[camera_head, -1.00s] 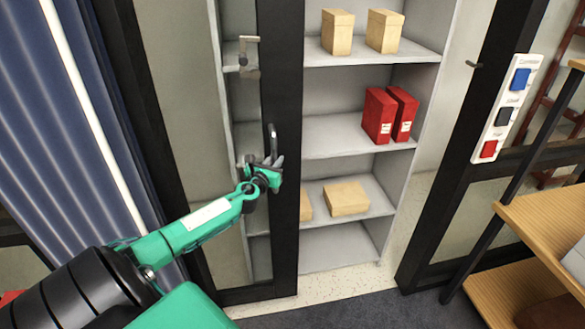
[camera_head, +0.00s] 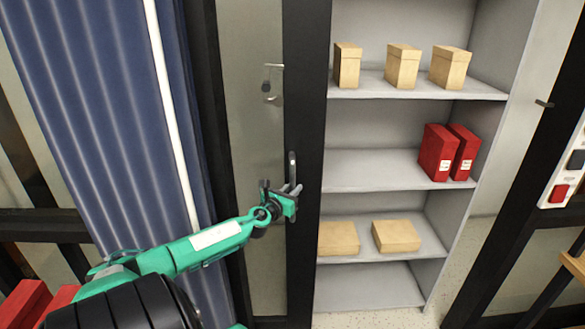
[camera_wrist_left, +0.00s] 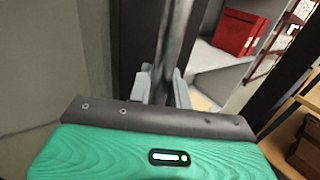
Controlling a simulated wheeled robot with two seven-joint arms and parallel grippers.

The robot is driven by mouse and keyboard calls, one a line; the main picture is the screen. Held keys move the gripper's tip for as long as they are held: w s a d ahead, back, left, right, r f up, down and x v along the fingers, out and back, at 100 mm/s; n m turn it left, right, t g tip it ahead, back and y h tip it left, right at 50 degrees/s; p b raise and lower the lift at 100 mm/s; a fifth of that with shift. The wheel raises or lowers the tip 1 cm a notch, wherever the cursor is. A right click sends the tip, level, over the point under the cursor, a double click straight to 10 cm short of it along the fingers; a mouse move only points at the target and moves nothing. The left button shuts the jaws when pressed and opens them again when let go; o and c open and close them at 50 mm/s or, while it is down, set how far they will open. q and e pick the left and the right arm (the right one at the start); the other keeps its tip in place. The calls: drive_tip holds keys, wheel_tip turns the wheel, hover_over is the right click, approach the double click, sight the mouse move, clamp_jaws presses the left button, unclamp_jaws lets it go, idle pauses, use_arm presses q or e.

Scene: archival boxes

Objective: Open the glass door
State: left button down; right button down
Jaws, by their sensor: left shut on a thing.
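The glass door (camera_head: 305,110) has a dark frame and a tall glass pane, and it stands open to the left of the shelf opening. Its vertical metal handle (camera_head: 292,168) is on the dark stile. My left gripper (camera_head: 290,196) is at the lower part of the handle. In the left wrist view the two fingers of my left gripper (camera_wrist_left: 162,86) are shut around the handle bar (camera_wrist_left: 172,45). My right gripper is in neither view.
Behind the opening is a grey shelf unit (camera_head: 375,160) with tan boxes (camera_head: 403,66) and red boxes (camera_head: 437,150). A blue curtain (camera_head: 110,100) hangs at the left. A switch panel (camera_head: 562,190) and a wooden shelf edge (camera_head: 573,265) are at the right.

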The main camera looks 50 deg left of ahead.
use_arm(q)
drive_tip(key=c, duration=1.4)
unclamp_jaws()
drive_tip(key=shift+d, duration=0.1)
drive_tip(key=shift+c, duration=0.2)
drive_tip(key=shift+o, duration=0.5)
drive_tip(key=shift+w, duration=0.1)
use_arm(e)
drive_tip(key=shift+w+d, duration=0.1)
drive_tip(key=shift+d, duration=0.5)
